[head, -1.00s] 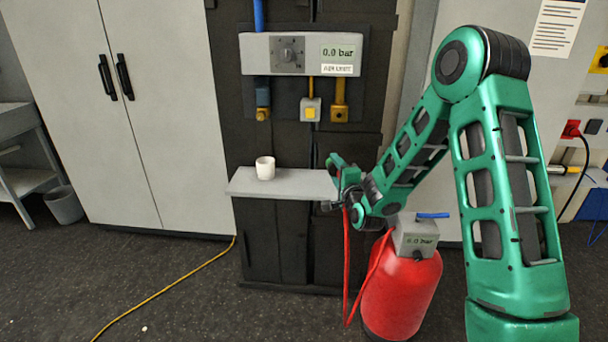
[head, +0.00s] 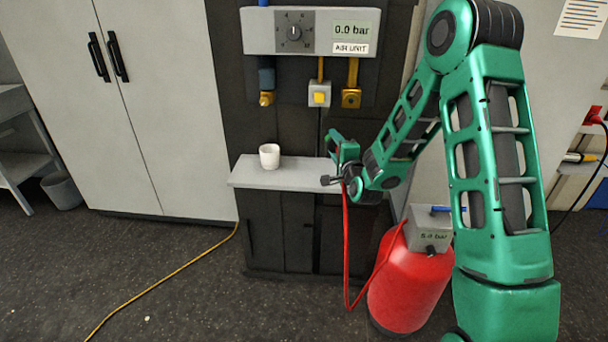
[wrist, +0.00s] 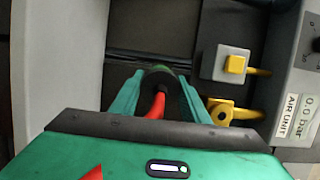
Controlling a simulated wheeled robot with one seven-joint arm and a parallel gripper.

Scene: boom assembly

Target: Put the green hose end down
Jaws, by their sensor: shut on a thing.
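My gripper (wrist: 160,92) is shut on the green hose end (wrist: 160,69), which has a dark collar. The red hose (wrist: 158,104) runs from it back toward my wrist. In the head view my gripper (head: 335,160) is over the right end of the grey shelf (head: 248,178). The hose end is too small to make out there. The red hose (head: 346,250) hangs past the shelf's right end, loops near the floor and rises to the red tank (head: 408,290).
A white cup (head: 269,158) stands on the shelf, left of my gripper. The air unit (head: 345,32) above reads 0.0 bar, with a brass fitting (head: 267,98), a yellow button (head: 319,98) and a yellow fitting (head: 351,98) below. The shelf between cup and gripper is clear.

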